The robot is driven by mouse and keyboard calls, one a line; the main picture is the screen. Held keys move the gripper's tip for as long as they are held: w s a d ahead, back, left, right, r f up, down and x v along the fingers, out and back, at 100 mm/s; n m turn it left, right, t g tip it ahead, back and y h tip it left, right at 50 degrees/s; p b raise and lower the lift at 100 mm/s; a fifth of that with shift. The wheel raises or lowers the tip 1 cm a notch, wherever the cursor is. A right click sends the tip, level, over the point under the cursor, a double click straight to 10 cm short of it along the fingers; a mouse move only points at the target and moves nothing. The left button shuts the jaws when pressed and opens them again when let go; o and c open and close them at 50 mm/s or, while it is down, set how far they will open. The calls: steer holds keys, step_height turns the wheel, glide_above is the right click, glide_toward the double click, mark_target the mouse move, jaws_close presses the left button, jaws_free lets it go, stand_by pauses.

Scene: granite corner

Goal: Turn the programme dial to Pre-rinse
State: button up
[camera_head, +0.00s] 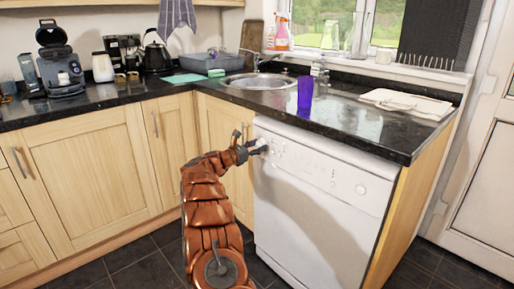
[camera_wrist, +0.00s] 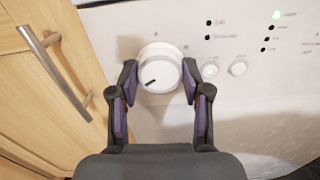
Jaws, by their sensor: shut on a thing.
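The white dishwasher (camera_head: 318,205) stands under the black worktop, its control panel along the top of its front. The round white programme dial (camera_wrist: 160,68) is in the upper middle of the wrist view, with a dark pointer mark toward its lower left. My gripper (camera_wrist: 158,85) is shut on the dial, one dark finger at each side. In the head view my gripper (camera_head: 256,147) reaches the panel's left end and hides most of the dial. The programme labels are too small to read, so I cannot tell which one the pointer marks.
A wooden cupboard door with a metal handle (camera_wrist: 52,70) stands close on the left. A purple cup (camera_head: 305,92) stands on the worktop above.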

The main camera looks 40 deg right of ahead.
steer(key=c, duration=0.5)
steer(key=shift+o, duration=0.2)
